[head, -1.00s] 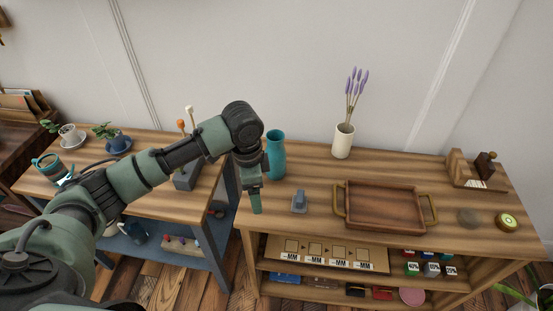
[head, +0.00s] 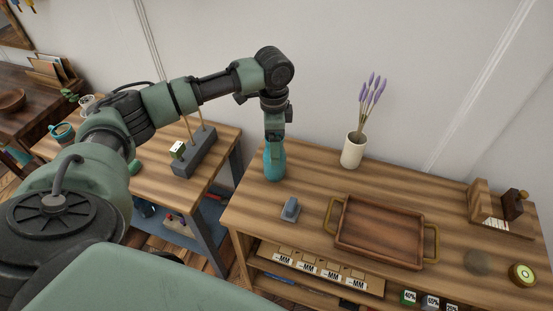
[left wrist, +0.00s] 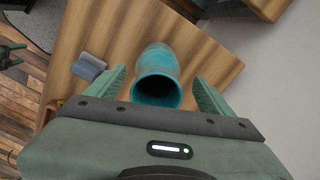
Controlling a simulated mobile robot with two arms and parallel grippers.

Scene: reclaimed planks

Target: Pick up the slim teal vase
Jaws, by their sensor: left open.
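The slim teal vase (head: 274,163) stands upright on the wooden shelf top, near its left end. My left gripper (head: 274,140) is directly above it, pointing down, and covers the vase's upper part in the head view. In the left wrist view the vase (left wrist: 157,74) shows its open dark mouth between the two green fingers of my left gripper (left wrist: 160,88). The fingers are spread, one on each side of the vase, with a gap visible on both sides. My right gripper is not in view.
A small blue-grey object (head: 290,209) lies just in front of the vase. A wooden tray (head: 378,232) with brass handles is to the right. A cream vase with lavender (head: 353,150) stands behind. A grey block with sticks (head: 194,153) is on the left table.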

